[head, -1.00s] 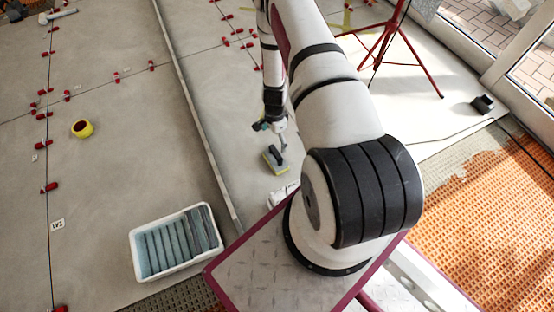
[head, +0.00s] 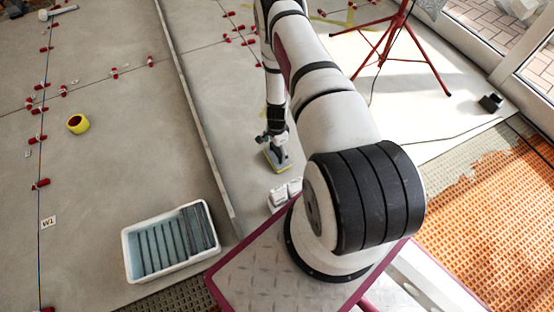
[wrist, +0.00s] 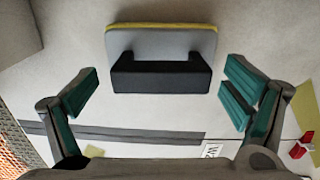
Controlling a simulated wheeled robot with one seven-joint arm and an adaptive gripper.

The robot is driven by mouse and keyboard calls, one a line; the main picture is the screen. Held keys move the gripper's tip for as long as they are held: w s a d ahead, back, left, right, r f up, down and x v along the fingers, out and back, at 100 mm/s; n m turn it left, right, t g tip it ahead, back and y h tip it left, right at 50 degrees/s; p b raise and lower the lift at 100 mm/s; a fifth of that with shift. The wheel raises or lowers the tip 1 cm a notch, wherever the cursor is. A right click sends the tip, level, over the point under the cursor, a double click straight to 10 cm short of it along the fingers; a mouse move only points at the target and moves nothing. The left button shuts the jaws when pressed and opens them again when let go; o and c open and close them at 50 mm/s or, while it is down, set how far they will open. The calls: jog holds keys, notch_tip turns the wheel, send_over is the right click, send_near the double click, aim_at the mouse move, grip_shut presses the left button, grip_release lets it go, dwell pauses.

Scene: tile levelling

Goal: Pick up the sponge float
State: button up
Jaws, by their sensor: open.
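The sponge float lies on the grey tiled floor, with a grey plate, a yellow sponge edge and a black handle. In the wrist view the float (wrist: 160,42) is at top centre, with its handle facing the camera. My gripper (wrist: 165,92) is open, one teal-padded finger to each side of the handle, with clear gaps at both ends. In the head view my gripper (head: 276,141) is directly above the float (head: 271,165) and hides part of it. I cannot tell the exact height left between fingers and handle.
A white tub (head: 129,257) with a ribbed insert stands at lower left. A red tripod (head: 392,45) stands at upper right. White boxes (head: 285,194) sit near my base. Floor around the float is mostly clear.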

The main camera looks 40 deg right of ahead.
jog(key=shift+f, duration=0.35)
jog(key=shift+r, duration=0.1)
jog(key=c, duration=1.4)
jog(key=shift+r, duration=0.15)
